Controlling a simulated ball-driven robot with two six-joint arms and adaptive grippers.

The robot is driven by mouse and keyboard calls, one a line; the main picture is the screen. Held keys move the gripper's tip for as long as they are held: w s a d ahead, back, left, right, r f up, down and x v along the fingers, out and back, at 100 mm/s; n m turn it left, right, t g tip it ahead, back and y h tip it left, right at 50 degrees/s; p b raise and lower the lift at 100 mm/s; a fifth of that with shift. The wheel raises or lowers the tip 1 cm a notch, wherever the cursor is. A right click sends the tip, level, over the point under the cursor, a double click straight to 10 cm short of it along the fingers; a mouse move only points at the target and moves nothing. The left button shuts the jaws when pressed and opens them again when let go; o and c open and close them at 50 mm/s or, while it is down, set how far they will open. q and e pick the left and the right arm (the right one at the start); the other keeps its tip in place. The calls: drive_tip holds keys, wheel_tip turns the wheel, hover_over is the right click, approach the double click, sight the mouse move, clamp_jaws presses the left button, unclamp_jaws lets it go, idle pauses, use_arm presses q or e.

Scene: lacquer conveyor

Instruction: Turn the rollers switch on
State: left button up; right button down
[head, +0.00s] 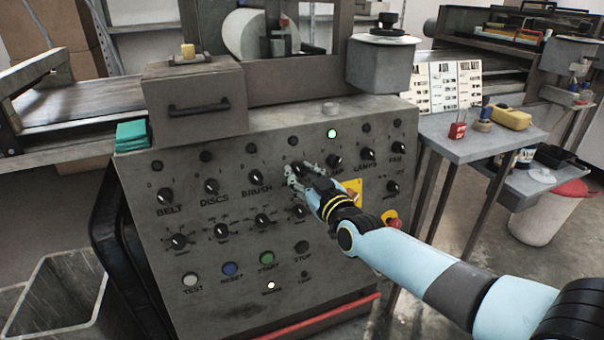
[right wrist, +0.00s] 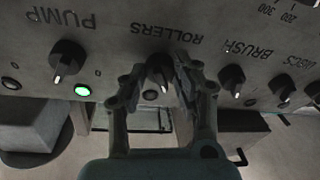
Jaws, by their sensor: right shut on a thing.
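The rollers switch (head: 297,167) is a black knob in the upper row of the grey control panel (head: 215,268). In the right wrist view, which is upside down, the rollers switch (right wrist: 157,70) sits under its label between my fingers. My right gripper (head: 300,176) is shut on this knob, one finger on each side; it also shows in the right wrist view (right wrist: 158,82). The fingers partly hide the knob, and I cannot read its setting. The rollers lamp (right wrist: 150,95) is dark. My left gripper is not in view.
The brush knob (head: 250,177) and pump knob (head: 334,162) flank the rollers switch. The pump lamp (head: 331,133) is lit green. Push buttons sit lower, with a red emergency stop (head: 392,222) at the right. A side table (head: 480,135) stands right of the panel.

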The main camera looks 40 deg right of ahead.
drive_tip(key=m+h, duration=0.1)
drive_tip(key=m, duration=0.2)
drive_tip(key=m+h+p, duration=0.1)
drive_tip(key=m, duration=0.3)
drive_tip(key=shift+a+p, duration=0.15)
drive_tip(key=shift+p, duration=0.15)
drive_tip(key=m+h, duration=0.1)
drive_tip(key=m, duration=0.2)
drive_tip(key=m+p, duration=0.1)
drive_tip(key=m, duration=0.2)
drive_tip(key=shift+a+m+g+h, duration=0.1)
drive_tip(key=shift+m+g+h, duration=0.2)
drive_tip(key=shift+h, duration=0.1)
drive_tip(key=c, duration=1)
unclamp_jaws()
drive_tip(key=v, duration=1.2)
